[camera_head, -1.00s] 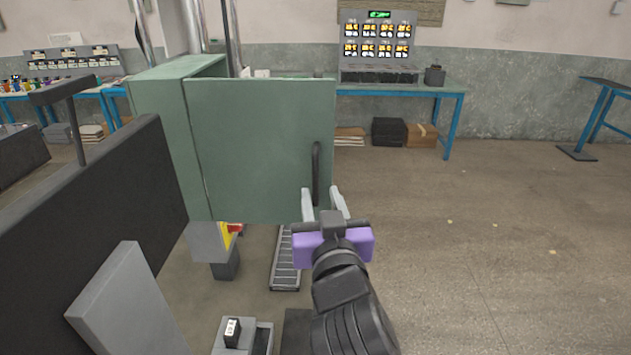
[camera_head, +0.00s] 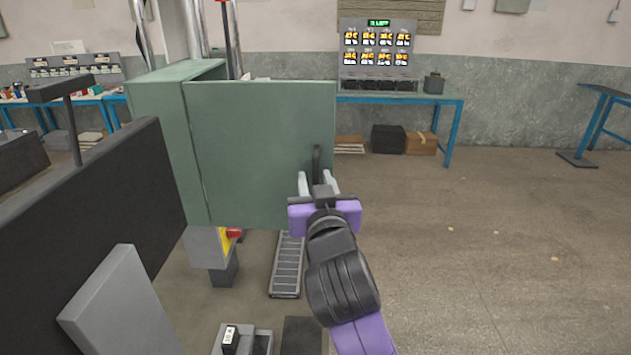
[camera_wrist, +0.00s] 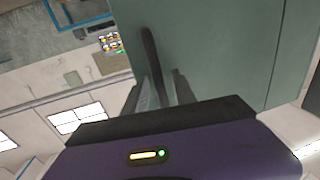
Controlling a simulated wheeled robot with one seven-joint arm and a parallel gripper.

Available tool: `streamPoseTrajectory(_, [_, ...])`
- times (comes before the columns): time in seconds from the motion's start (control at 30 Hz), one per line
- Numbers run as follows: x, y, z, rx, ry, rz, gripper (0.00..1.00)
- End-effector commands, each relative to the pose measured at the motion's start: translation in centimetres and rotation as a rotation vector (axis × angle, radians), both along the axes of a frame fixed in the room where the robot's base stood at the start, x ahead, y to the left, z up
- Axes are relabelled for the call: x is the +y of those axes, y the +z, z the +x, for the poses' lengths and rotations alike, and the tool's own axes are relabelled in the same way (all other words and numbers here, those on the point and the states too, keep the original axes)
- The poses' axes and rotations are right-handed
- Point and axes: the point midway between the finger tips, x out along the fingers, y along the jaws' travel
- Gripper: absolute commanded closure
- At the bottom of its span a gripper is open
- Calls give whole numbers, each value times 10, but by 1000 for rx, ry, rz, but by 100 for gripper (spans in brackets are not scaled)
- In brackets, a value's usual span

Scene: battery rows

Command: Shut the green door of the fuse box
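The green fuse box (camera_head: 160,140) stands left of centre in the head view. Its green door (camera_head: 250,140) stands open, swung out to the right with a broad flat face toward me. A dark bar handle (camera_head: 317,158) is near the door's right edge; it also shows in the wrist view (camera_wrist: 152,55). My gripper (camera_head: 317,182) is at the handle's lower part, fingers apart. In the wrist view my gripper (camera_wrist: 163,88) has the handle's lower end between its fingers, as seen from there. I cannot tell whether they touch it. The box's inside is hidden.
A black panel (camera_head: 90,210) and a grey slab (camera_head: 125,305) stand at the near left. A metal grating (camera_head: 287,265) lies on the floor below the door. A blue-legged workbench (camera_head: 448,125) is along the back wall. The floor on the right is clear.

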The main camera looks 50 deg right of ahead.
Motion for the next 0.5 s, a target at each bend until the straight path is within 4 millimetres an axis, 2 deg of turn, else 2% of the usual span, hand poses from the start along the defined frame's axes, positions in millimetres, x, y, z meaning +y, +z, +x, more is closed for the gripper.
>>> streamPoseTrajectory(0.03, [0, 0, 0, 0, 0, 0, 79])
streamPoseTrajectory(0.13, [0, 0, 0, 0, 0, 0, 99])
streamPoseTrajectory(0.5, [0, 0, 0, 0, 0, 0, 100])
